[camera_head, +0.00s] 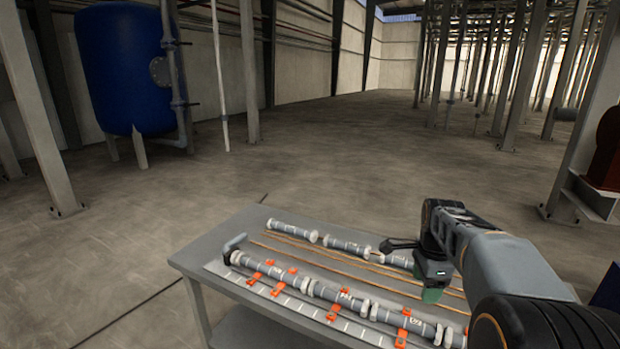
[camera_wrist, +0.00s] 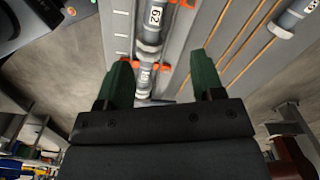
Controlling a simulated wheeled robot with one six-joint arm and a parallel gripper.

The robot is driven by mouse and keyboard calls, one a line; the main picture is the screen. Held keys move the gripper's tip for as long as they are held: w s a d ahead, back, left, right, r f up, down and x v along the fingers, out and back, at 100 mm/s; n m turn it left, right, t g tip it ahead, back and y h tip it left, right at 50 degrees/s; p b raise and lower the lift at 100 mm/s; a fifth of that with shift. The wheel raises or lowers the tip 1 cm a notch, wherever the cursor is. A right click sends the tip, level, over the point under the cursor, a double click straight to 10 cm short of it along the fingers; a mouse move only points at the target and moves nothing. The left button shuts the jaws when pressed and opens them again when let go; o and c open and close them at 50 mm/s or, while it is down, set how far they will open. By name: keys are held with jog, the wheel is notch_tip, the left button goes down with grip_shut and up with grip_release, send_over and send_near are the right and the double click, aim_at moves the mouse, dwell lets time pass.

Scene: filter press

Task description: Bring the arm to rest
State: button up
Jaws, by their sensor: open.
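My arm reaches in from the right of the head view, with my gripper (camera_head: 432,294) over the right part of a grey table (camera_head: 205,243). In the wrist view my gripper (camera_wrist: 163,82) shows two green fingers spread apart with nothing held between them. Below and beyond the fingers a grey cylinder marked 62 (camera_wrist: 152,22) lies in a row with orange clips. How high the fingers are above the table is hard to tell.
Several grey cylinders with white ends (camera_head: 345,247) lie in two rows on the table, with thin copper-coloured rods (camera_head: 330,262) between. Orange clips (camera_head: 277,289) hold the front row. A blue tank (camera_head: 125,70) stands back left. Open floor lies behind the table; steel columns stand further off.

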jog(key=s+a+r+n+t+p, duration=0.1)
jog(key=s+a+n+p, duration=0.3)
jog(key=n, duration=0.5)
jog(key=s+a+r+n+t+p, duration=0.2)
jog(key=s+a+r+n+p, duration=0.1)
jog(key=s+a+n, duration=0.4)
jog(key=s+n+p, duration=0.1)
jog(key=s+n, duration=0.2)
jog(key=s, duration=0.1)
jog(key=shift+a+r+p, duration=0.35)
jog(key=shift+a+p, duration=0.05)
jog(key=shift+s, duration=0.1)
